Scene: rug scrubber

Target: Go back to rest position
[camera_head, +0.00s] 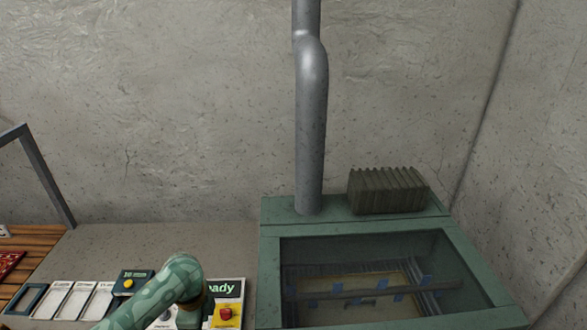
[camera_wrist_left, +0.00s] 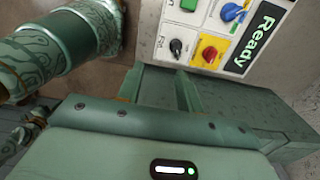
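My left arm (camera_head: 165,296) is green and patterned and reaches in from the bottom of the head view, its end over the control panel (camera_head: 240,293). My left gripper (camera_wrist_left: 158,92) shows in the left wrist view with its two fingers apart and nothing visible between them. The panel in that view has a lit "Ready" display (camera_wrist_left: 262,38), a red knob on yellow (camera_wrist_left: 209,54), a blue knob (camera_wrist_left: 232,12), a black knob (camera_wrist_left: 177,47) and a green button (camera_wrist_left: 188,5). The fingers appear apart from these controls. My right gripper is not in view.
The green scrubber (camera_head: 268,270) stands right of the panel, with a dark window (camera_head: 372,258) and a grey pipe (camera_head: 311,130). Framed cards (camera_head: 75,302) and a dark box with a yellow button (camera_head: 130,281) lie left. A red patterned piece (camera_head: 10,263) lies on wooden slats (camera_head: 35,240).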

